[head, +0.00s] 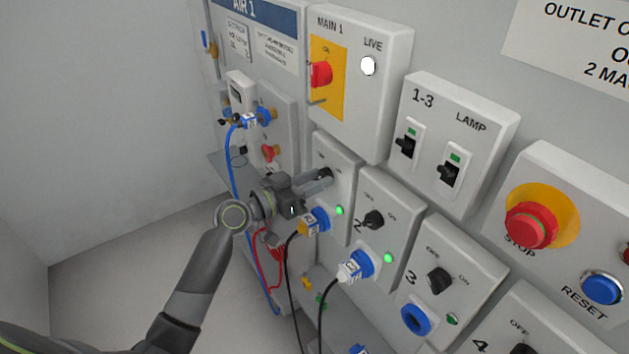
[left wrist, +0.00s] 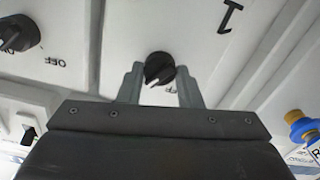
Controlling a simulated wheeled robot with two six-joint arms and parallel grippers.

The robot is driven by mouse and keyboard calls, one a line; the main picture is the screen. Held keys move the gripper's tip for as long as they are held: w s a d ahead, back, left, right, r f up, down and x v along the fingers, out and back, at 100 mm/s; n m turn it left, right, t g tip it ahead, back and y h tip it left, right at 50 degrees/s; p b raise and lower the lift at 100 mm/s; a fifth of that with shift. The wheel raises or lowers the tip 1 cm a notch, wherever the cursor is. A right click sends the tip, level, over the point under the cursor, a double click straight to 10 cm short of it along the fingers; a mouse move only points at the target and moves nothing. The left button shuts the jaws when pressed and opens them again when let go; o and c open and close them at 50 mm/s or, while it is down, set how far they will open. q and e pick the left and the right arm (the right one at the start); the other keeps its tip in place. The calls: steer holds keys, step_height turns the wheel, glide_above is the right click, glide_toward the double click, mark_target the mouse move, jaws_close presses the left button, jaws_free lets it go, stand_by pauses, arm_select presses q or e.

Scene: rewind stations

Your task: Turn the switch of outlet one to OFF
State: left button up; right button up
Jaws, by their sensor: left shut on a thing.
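The outlet one box (head: 347,162) has a lit green lamp (head: 340,210) and a blue socket with a plug in it (head: 320,217). Its switch, a black rotary knob (left wrist: 160,68), shows in the left wrist view, with its white mark pointing to the lower left. A partly covered OFF label is at the knob's lower right. My left gripper (head: 325,174) is at this box in the head view. Its two fingers (left wrist: 161,82) are shut on the knob, one on each side. In the head view the gripper hides most of the knob. My right gripper is not in view.
Outlet two (head: 374,219) and outlet three (head: 440,281) stand close to the right with their own knobs. The MAIN 1 box (head: 390,50) is above. A blue hose (head: 232,150) and black cables (head: 320,315) hang near my left arm. Open floor lies at left.

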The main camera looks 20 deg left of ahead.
arm_select(q)
steer(key=n, duration=0.7)
steer(key=shift+p, duration=0.4)
steer(key=n+p, duration=0.1)
steer(key=n, duration=0.3)
steer(key=shift+n, duration=0.4)
steer(key=shift+n+p, duration=0.95)
steer(key=shift+n, duration=0.85)
steer(key=o, duration=1)
